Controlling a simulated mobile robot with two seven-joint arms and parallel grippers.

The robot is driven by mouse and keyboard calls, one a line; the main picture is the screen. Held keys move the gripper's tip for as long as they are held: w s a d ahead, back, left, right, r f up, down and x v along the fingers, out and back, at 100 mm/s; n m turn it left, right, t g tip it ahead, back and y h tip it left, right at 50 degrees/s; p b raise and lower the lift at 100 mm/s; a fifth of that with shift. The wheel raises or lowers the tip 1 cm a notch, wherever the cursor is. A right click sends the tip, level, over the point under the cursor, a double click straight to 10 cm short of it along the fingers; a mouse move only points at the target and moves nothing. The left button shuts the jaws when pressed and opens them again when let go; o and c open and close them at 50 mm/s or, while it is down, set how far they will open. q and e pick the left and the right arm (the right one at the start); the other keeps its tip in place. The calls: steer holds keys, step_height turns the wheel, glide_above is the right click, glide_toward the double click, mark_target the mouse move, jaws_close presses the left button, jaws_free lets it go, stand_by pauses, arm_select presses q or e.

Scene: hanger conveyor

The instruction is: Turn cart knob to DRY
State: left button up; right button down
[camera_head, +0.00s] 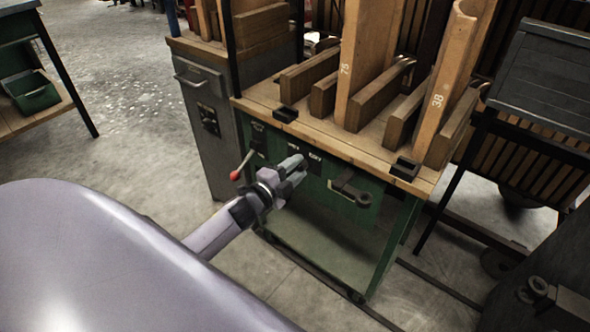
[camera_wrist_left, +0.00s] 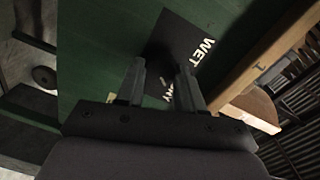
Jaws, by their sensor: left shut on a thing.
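The green cart (camera_head: 335,235) stands in the middle of the head view, with a wooden top and a green front panel. My left gripper (camera_head: 297,168) is at this panel, over the black label plate. In the left wrist view its two fingers (camera_wrist_left: 161,75) reach to the black plate (camera_wrist_left: 187,38), which carries the white word WET and another word partly covered by a finger. The gripper is shut on the knob, which is dark and mostly hidden between the fingers. Where the knob points cannot be told. My right gripper is not in view.
A red-tipped lever (camera_head: 237,174) sticks out left of my left gripper. A dark handle (camera_head: 351,188) is on the panel to its right. Tall numbered boards (camera_head: 358,60) stand on the cart top. A grey cabinet (camera_head: 207,125) stands close on the left. Open floor lies further left.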

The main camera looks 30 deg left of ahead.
arm_select(q)
steer(key=shift+f+m, duration=0.1)
steer(key=shift+m, duration=0.5)
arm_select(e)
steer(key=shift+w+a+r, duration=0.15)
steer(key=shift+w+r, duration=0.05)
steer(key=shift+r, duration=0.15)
arm_select(q)
steer(key=o, duration=1)
steer(key=shift+o, duration=0.2)
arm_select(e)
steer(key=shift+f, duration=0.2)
arm_select(q)
steer(key=s+p, duration=0.1)
steer(key=s, duration=0.6)
steer(key=shift+a+r, duration=0.25)
steer(key=shift+a, duration=0.05)
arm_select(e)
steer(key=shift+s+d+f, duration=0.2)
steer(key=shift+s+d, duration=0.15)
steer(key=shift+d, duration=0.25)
arm_select(q)
steer(key=shift+s, duration=0.15)
